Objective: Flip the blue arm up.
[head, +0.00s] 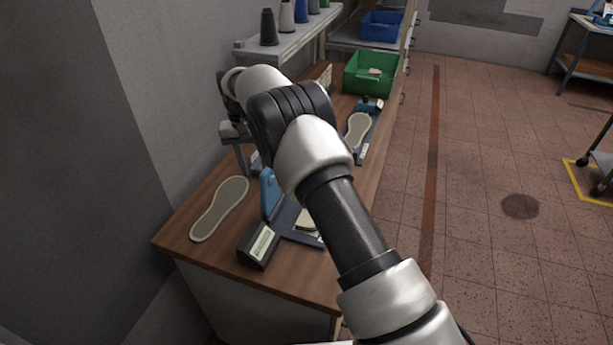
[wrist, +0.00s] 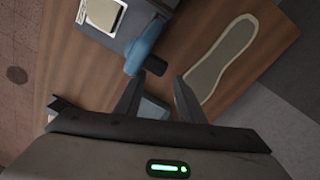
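The blue arm (head: 270,192) stands up from a dark clamp fixture on the bench, partly hidden behind my arm in the head view. In the wrist view the blue arm (wrist: 146,45) ends in a dark tip just ahead of my gripper (wrist: 160,80). The two fingers are spread apart with nothing seen gripped between them. The dark tip lies near the gap between the fingertips; whether they touch it I cannot tell. A pale sole-shaped piece (head: 305,222) lies on the fixture. My gripper is not clearly visible in the head view.
A loose sole (head: 219,208) lies on the wooden bench (head: 185,232) left of the fixture. A dark labelled box (head: 258,246) sits at its front. Behind are another fixture with a sole (head: 357,128), a green bin (head: 370,78) and a shelf of spools (head: 290,42).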

